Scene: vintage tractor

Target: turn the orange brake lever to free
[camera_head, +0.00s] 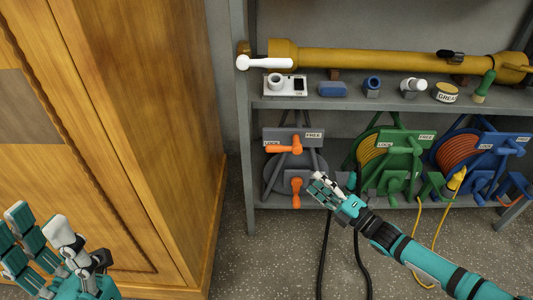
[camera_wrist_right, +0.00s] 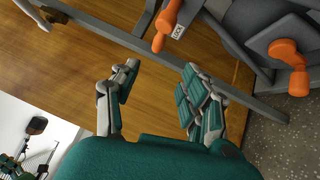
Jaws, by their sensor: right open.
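The orange brake lever (camera_head: 284,149) is on the grey reel at the left of the lower shelf. It lies nearly level and points left, towards the LOCK label; the FREE label is above right. In the right wrist view the lever (camera_wrist_right: 164,28) is at the top, beside the LOCK label. My right gripper (camera_head: 322,187) is below and right of the lever, apart from it. In the wrist view its fingers (camera_wrist_right: 157,82) are spread with nothing between them. My left gripper (camera_head: 45,238) is at the lower left, fingers apart and empty, far from the reel.
An orange crank (camera_head: 297,191) sits below the lever, close to my right gripper. A green reel (camera_head: 401,160) and a blue reel (camera_head: 487,157) stand to the right. The shelf edge (camera_head: 390,102) runs above. A wooden cabinet (camera_head: 130,120) fills the left.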

